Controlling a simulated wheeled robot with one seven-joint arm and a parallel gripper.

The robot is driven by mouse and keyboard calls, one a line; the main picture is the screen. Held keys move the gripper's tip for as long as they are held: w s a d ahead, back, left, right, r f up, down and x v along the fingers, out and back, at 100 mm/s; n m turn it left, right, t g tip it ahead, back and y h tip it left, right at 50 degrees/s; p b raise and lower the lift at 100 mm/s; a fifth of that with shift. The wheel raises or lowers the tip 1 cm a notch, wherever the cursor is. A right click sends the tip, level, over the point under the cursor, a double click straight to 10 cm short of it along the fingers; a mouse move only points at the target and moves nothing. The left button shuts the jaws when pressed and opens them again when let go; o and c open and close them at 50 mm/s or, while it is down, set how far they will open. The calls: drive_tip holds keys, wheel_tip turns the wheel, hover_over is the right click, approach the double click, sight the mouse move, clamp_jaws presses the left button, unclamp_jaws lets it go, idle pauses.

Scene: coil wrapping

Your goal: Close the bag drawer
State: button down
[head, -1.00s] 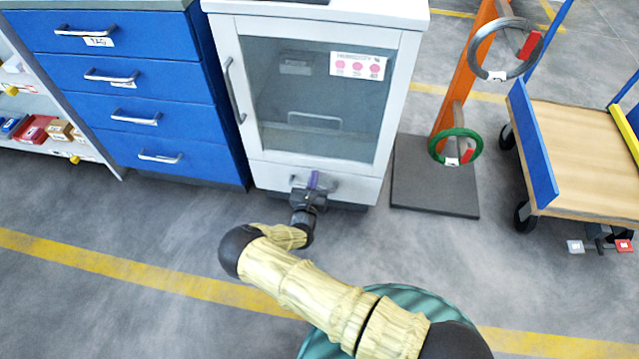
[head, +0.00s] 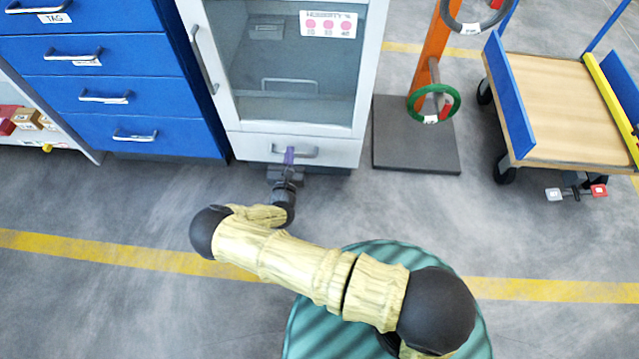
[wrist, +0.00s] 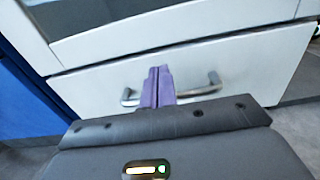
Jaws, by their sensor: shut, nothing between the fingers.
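The white drawer (head: 250,150) is at the bottom of the white cabinet, with a grey bar handle (head: 308,154). Its front looks flush, or nearly so, with the cabinet above; I cannot tell of a small gap. In the wrist view the drawer front (wrist: 255,65) fills the middle, and its handle (wrist: 213,84) runs behind my fingers. My gripper (head: 290,152) has its purple fingers together and empty, pointing at the handle's middle. In the wrist view the fingers (wrist: 157,82) hide part of the handle. I cannot tell whether they touch it.
Blue drawers (head: 120,85) stand left of the cabinet (head: 370,70), all looking shut. To the right are an orange post (head: 425,60) with a green coil (head: 412,105) on a dark base plate (head: 415,150), and a wooden-topped cart (head: 555,105). The floor in front is clear.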

drive_tip(key=s+p, duration=0.4)
drive_tip(key=s, duration=2)
drive_tip(key=w+d+r+m+g+h+p, duration=0.4)
drive_tip(key=d+r+m+g+h, duration=0.6)
drive_tip(key=r+m, duration=0.5)
drive_tip(key=shift+w+d+r+g+h, duration=0.15)
drive_tip(key=shift+d+r+g+h, duration=0.25)
drive_tip(key=shift+d+r+g, duration=0.5)
drive_tip(key=shift+a+f, duration=0.1)
drive_tip(key=shift+f, duration=0.1)
